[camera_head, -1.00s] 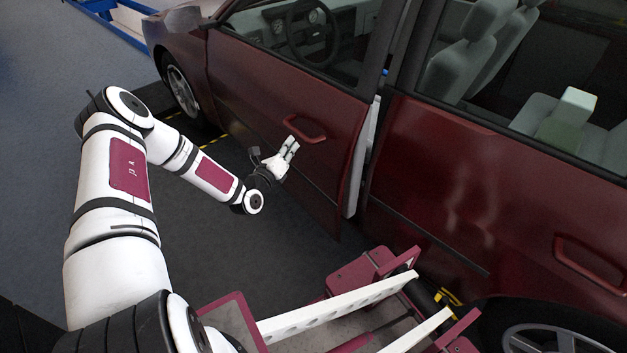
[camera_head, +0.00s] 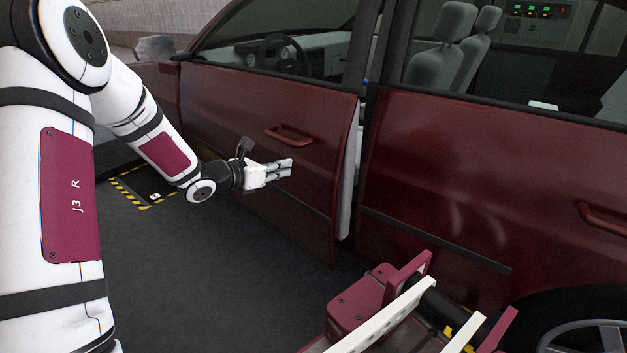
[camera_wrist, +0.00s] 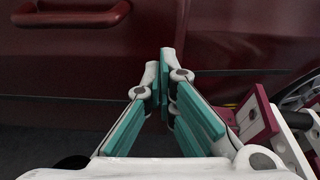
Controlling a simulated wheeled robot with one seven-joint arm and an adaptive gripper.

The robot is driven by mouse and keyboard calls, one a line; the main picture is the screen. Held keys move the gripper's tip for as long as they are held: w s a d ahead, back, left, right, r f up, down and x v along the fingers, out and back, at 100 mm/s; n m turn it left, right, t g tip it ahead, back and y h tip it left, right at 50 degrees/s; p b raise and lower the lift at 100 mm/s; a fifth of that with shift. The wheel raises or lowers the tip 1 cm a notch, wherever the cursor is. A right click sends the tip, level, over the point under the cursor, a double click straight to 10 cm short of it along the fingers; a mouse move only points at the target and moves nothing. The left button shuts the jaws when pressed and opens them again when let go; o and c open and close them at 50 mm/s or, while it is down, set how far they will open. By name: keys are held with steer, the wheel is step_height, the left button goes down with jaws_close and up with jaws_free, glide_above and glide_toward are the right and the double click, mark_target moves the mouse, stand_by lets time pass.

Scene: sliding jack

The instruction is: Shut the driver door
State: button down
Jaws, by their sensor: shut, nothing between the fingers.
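The driver door (camera_head: 240,105) is dark red and stands slightly ajar. A gap with a pale inner edge (camera_head: 349,175) shows between its rear edge and the rear door (camera_head: 450,180). The door handle (camera_head: 290,133) is a red bar on the upper panel. My gripper (camera_head: 290,167) is shut and empty, just below the handle, in front of the outer door panel. In the wrist view the fingertips (camera_wrist: 160,60) point at the dark red panel, with the handle (camera_wrist: 75,15) at the upper left. I cannot tell whether the fingers touch the door.
The rear door handle (camera_head: 603,217) is at the right, above the rear wheel (camera_head: 585,335). A maroon and white frame (camera_head: 375,305) stands low in front of the rear door. Yellow-black floor marking (camera_head: 135,190) lies left. Dark floor before the driver door is clear.

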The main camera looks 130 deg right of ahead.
steer(key=b, duration=0.3)
glide_toward(326, 160)
steer(key=shift+m, duration=0.3)
steer(key=x, duration=0.5)
steer(key=shift+d+f, duration=0.1)
steer(key=shift+s+d, duration=0.1)
steer(key=shift+s, duration=0.5)
